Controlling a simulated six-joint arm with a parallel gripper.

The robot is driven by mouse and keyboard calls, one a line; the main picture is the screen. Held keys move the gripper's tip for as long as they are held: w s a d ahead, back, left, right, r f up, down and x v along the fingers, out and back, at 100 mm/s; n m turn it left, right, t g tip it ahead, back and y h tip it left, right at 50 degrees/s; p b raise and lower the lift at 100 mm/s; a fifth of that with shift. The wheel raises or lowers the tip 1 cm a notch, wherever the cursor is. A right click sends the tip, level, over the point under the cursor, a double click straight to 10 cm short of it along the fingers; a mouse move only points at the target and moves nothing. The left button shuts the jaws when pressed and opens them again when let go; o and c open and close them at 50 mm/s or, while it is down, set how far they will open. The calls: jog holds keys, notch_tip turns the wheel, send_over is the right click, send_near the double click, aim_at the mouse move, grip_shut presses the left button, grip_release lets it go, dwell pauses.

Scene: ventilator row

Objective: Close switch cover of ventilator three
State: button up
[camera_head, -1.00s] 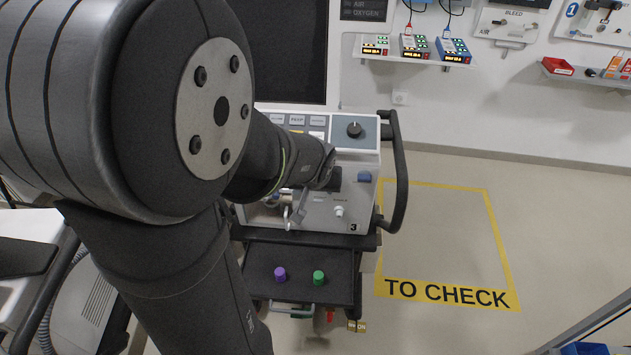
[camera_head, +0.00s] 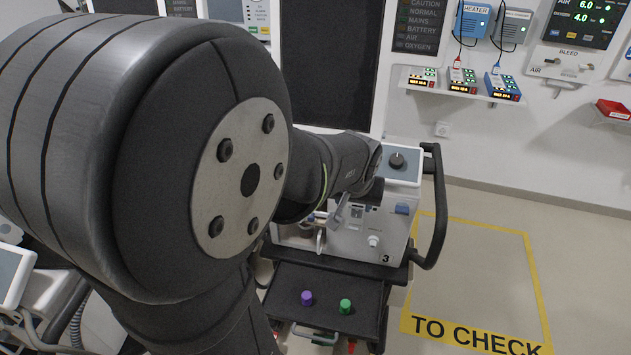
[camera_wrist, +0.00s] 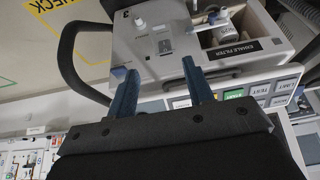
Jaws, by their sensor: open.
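Ventilator three (camera_head: 345,240) is a pale box marked "3" on a black cart; it also shows upside down in the wrist view (camera_wrist: 122,50).
An open compartment labelled "EXHALE FILTER" (camera_wrist: 228,28) is beside the switch area. A black side handle (camera_head: 438,205) stands at the ventilator's right. Purple (camera_head: 307,298) and green (camera_head: 345,306) knobs are on the black tray below. The yellow-marked floor (camera_head: 470,270) at right is clear.

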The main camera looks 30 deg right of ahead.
send_near(353, 227)
jog(key=x, duration=0.8)
jog(key=shift+f, duration=0.1)
jog(key=shift+c, duration=0.5)
jog(key=c, duration=0.9)
jog(key=shift+w+f+t, duration=0.25)
jog(key=shift+t, duration=0.05)
jog(key=shift+s+f+h, duration=0.1)
jog(key=shift+h, duration=0.3)
jog(key=shift+d, duration=0.1)
jog(key=o, duration=1)
jog(key=shift+s, duration=0.1)
